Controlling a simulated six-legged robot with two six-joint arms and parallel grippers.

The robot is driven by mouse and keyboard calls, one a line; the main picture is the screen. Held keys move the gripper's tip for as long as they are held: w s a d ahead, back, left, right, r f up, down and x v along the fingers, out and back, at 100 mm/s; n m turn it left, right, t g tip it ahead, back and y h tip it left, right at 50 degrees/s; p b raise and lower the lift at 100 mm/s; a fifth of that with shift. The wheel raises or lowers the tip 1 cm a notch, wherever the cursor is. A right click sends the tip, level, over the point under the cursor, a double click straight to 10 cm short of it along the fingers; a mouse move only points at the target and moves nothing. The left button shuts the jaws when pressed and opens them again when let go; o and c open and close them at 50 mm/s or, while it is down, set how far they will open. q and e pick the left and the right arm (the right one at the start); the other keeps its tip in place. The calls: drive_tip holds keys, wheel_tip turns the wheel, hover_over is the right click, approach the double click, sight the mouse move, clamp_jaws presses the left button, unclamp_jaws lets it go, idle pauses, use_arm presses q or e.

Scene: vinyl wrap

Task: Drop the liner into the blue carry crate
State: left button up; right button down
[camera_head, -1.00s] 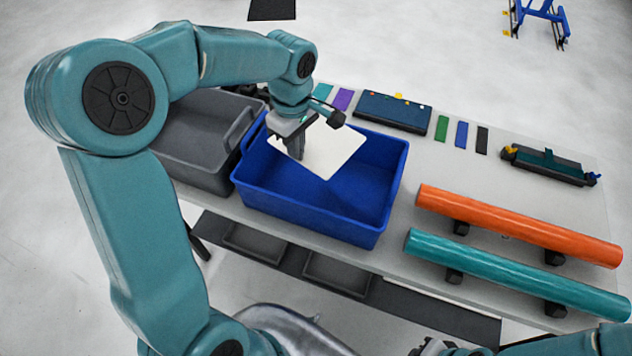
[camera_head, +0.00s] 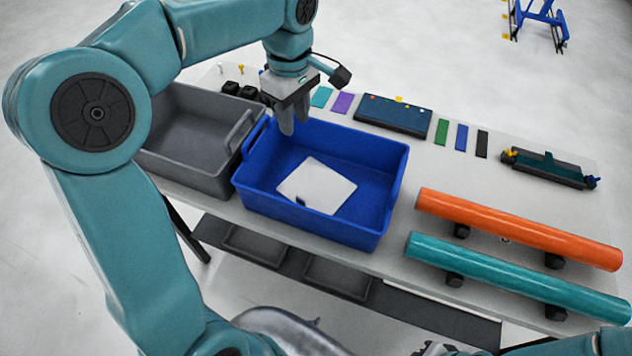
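The white liner (camera_head: 325,183) lies inside the blue carry crate (camera_head: 362,233), flat or nearly flat on its floor. A small dark mark shows near its front edge. My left gripper (camera_head: 294,122) is above the crate's back left part, apart from the liner. Its two fingers point down with nothing between them and look parted. At the bottom edge, a small dark and silver part of my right arm (camera_head: 436,348) shows; its fingers cannot be made out.
A grey crate (camera_head: 190,178) stands left of the blue crate. An orange roll (camera_head: 515,228) and a teal roll (camera_head: 515,276) lie on supports to the right. A dark blue case (camera_head: 394,113), several colour swatches and a dark tool (camera_head: 548,168) lie along the back of the table (camera_head: 455,180).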

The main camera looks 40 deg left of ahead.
use_arm(q)
wheel_tip(320, 180, up, 7)
drive_tip(key=shift+p, duration=0.35)
drive_tip(key=shift+w, duration=0.1)
idle(0.3)
